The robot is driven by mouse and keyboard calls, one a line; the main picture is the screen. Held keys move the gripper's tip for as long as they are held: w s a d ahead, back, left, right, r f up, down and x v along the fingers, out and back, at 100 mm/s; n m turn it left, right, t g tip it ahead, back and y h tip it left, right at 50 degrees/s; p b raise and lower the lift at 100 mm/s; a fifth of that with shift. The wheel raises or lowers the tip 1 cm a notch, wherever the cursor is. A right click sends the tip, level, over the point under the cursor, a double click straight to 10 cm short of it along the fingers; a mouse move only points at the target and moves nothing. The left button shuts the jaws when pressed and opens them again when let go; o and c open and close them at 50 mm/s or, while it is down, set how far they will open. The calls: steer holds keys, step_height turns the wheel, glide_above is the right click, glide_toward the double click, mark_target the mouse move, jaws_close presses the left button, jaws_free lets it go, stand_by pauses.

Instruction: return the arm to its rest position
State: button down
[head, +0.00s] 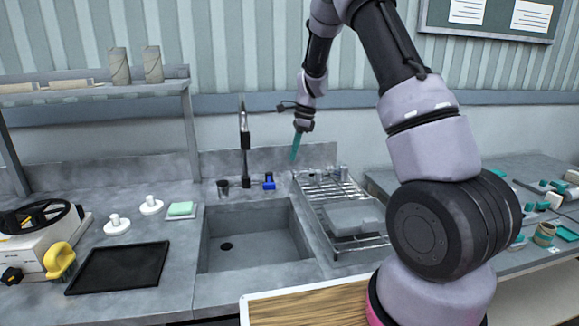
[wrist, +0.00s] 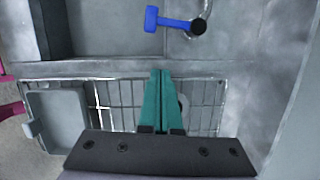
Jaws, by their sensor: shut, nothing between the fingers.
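My gripper (head: 295,147) hangs above the back of the drying rack in the head view, its teal fingers pointing down. In the wrist view the two teal fingers (wrist: 161,98) lie side by side, shut with nothing between them. My arm is bent and reaches from the right foreground up over the counter, its upper part cut off by the top of the head view.
The wire drying rack (head: 317,187) holds a grey container (head: 354,217), right of the sink (head: 245,238). A tall faucet (head: 245,140) and a blue handle (head: 269,181) stand behind the sink. A wooden board (head: 310,305) lies in front. A shelf (head: 95,97) stands left.

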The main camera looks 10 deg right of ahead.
steer(key=shift+d+r, duration=0.15)
steer(key=shift+r, duration=0.35)
steer(key=shift+r, duration=0.1)
steer(key=s+d+r+n+t, duration=0.1)
steer(key=s+r+n+t, duration=0.15)
steer(key=s+r, duration=0.55)
steer(key=s+d+r+n+t, duration=0.1)
steer(key=s+r+n, duration=0.35)
steer(key=r, duration=0.55)
steer(key=s+d+r+n+t, duration=0.1)
steer(key=s+n, duration=0.3)
steer(key=s, duration=0.6)
steer(key=s+d+r+n+t, duration=0.1)
steer(key=s+r+n+t, duration=0.1)
steer(key=s, duration=0.8)
step_height(320, 180, up, 2)
steer(key=shift+s+r+n+h, duration=0.2)
steer(key=shift+n+h, duration=0.2)
steer(key=shift+n, duration=0.5)
steer(key=shift+t, duration=0.25)
